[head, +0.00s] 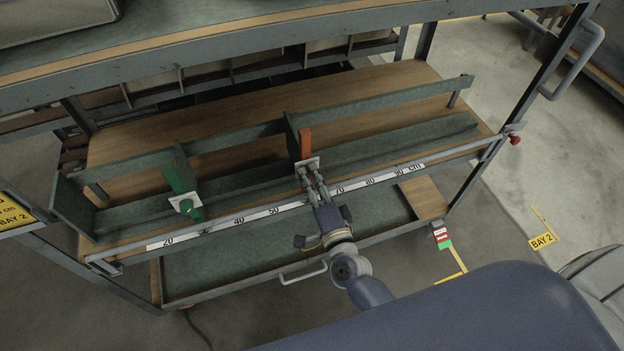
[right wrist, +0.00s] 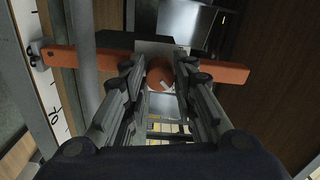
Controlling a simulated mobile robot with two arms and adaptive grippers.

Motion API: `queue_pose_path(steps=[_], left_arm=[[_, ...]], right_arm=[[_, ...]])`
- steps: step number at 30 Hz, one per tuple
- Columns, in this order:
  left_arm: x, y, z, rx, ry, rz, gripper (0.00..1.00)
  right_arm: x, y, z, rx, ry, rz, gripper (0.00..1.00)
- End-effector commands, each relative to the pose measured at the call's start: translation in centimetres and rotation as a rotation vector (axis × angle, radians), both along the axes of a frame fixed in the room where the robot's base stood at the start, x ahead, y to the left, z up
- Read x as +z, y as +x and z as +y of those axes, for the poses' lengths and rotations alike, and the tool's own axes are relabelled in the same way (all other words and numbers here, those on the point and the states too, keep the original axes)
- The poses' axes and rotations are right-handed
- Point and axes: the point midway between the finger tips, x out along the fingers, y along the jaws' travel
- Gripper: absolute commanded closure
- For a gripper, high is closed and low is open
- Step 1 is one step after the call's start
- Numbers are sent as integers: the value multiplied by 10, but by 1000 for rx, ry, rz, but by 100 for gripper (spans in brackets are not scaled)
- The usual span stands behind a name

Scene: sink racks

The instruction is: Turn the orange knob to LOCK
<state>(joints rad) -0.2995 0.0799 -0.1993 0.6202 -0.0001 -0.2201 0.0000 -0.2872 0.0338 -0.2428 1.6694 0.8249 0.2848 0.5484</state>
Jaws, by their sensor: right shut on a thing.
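The orange knob (right wrist: 158,73) shows in the right wrist view as a round orange hub between my fingertips. A long orange bar (right wrist: 222,72) spans left to right behind it, with a pale plate (right wrist: 160,47) at the hub. In the head view the orange bar (head: 305,143) stands nearly upright above its white plate on a divider of the rack shelf. My right gripper (head: 311,175) reaches it from the front and is shut on the knob; it also fills the right wrist view (right wrist: 159,80). Any LOCK marking is not readable. My left gripper is out of view.
A green knob (head: 190,209) with a green bar (head: 177,180) sits on another divider to the left. A white scale strip (head: 274,211) runs along the shelf front (head: 130,249). A rack post (head: 475,165) stands right. A lower tray (head: 235,263) lies below.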

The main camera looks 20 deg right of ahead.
Motion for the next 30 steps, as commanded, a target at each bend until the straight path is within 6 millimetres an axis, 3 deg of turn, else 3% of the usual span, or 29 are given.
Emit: queue_pose_path(steps=[6,7,9,22,30], left_arm=[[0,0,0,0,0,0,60],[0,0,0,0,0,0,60],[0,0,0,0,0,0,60],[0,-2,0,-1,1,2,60],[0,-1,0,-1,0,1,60]], right_arm=[[-1,0,0,0,2,1,98],[-1,0,0,0,2,1,67],[-1,0,0,0,1,1,54],[-1,-7,0,0,-1,1,54],[-2,-56,-2,2,0,5,54]])
